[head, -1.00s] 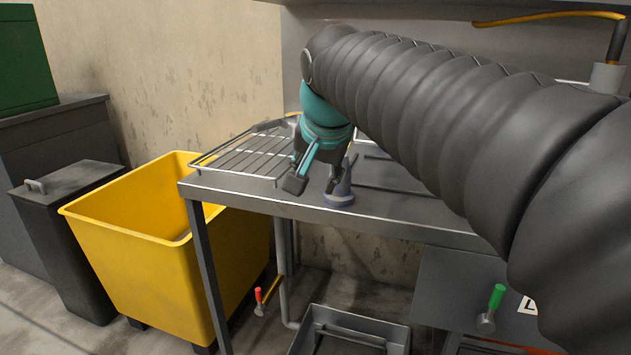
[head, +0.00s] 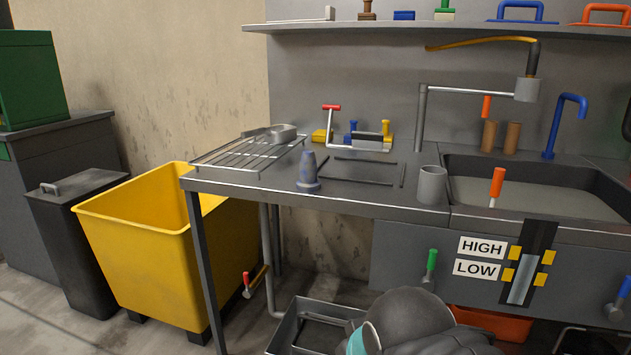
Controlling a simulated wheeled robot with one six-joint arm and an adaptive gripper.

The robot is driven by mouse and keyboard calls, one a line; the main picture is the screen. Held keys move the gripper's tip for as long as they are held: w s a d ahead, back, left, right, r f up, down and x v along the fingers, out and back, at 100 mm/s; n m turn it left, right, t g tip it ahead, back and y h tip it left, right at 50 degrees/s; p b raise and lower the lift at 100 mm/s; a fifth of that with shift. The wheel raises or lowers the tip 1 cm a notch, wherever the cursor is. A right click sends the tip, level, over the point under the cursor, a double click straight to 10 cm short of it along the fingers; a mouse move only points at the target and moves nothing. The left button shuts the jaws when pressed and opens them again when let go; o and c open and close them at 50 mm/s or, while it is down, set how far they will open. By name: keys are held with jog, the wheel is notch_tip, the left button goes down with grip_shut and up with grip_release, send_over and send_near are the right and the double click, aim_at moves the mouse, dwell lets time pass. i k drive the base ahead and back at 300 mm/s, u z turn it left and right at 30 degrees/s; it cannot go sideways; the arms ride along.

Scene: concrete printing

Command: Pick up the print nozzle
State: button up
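The print nozzle (head: 308,173), a blue-grey cone with a flared base, stands upright on the grey metal bench (head: 240,196) near its front edge, right of the wire rack. Nothing touches it. My arm shows only at the bottom edge of the head view, low in front of the bench, with a bit of its teal ring. My gripper's fingers are out of the picture, so whether they hold anything is hidden.
A wire rack (head: 225,162) carries a small metal dish (head: 283,133). A yellow bin (head: 150,240) stands left; a metal tray (head: 290,325) sits below.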

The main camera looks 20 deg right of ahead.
aim_at(308, 181)
jog(key=z, duration=0.15)
jog(key=i, duration=1.1)
jog(key=u, duration=0.05)
jog(key=k, duration=1)
jog(key=u, duration=0.95)
jog(key=i, duration=0.75)
jog(key=z, duration=1.9)
